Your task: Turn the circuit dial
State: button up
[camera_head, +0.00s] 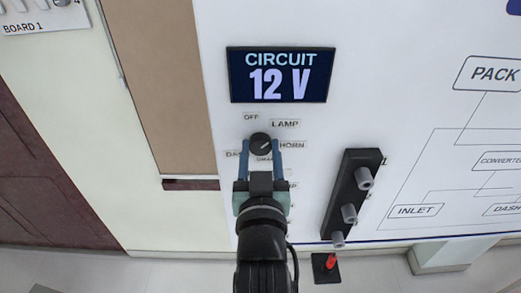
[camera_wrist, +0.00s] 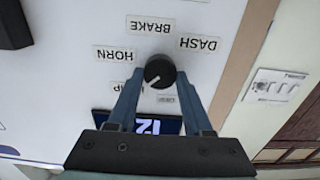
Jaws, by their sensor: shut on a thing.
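The circuit dial (camera_head: 261,141) is a round black knob with a pale pointer line, on the white panel (camera_head: 400,60). Labels OFF, LAMP, HORN and DASH surround it, with a partly hidden one below. In the wrist view the dial (camera_wrist: 159,70) is seen upside down, with BRAKE, DASH and HORN around it. Its pointer line slants toward the LAMP label. My gripper (camera_head: 261,147) has its blue fingers on either side of the dial, shut on it. In the wrist view my gripper (camera_wrist: 160,78) also flanks the knob.
A dark display (camera_head: 281,75) above the dial reads "CIRCUIT 12 V". A black strip with several grey knobs (camera_head: 352,195) stands right of my gripper. A red-topped item (camera_head: 331,263) is lower down. A tan board (camera_head: 150,70) lies to the left.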

grip_shut()
jog(key=m+b, duration=0.1)
jog(key=m, duration=0.2)
jog(key=shift+d+f+m+b, duration=0.1)
jog(key=shift+m+b, duration=0.25)
jog(key=shift+m, duration=0.05)
jog(key=m+b, duration=0.1)
jog(key=m, duration=0.3)
jog(key=shift+m, duration=0.3)
jog(key=shift+d+m+b, duration=0.1)
jog(key=shift+m+b, duration=0.4)
jog(key=shift+m, duration=1.1)
jog(key=o, duration=1.1)
grip_release()
